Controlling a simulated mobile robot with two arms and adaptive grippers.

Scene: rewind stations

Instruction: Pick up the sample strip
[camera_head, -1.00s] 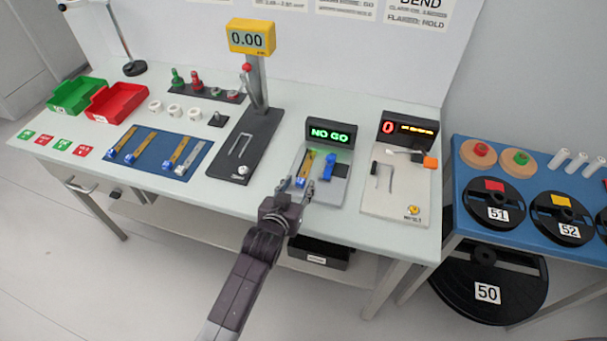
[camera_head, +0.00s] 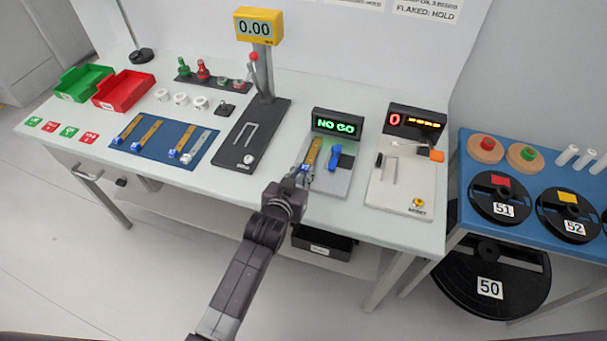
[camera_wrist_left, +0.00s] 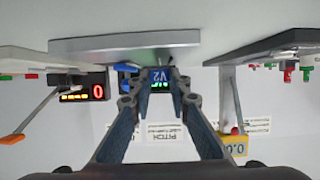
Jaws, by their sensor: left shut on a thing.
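The sample strip (camera_head: 313,152) is a gold bar with a blue end. It lies on the grey gauge station (camera_head: 330,183) below the green "NO GO" display (camera_head: 337,125). My left gripper (camera_head: 301,175) is at the strip's near, blue end. The fingers hide part of that end, and I cannot tell whether the strip is lifted. My right gripper is not in view.
A blue handle (camera_head: 334,156) stands close right of the strip. The white station (camera_head: 402,200) is further right, and the black press base (camera_head: 236,150) is left. A blue mat (camera_head: 163,143) holds several other strips. The table's front edge is just below the gripper.

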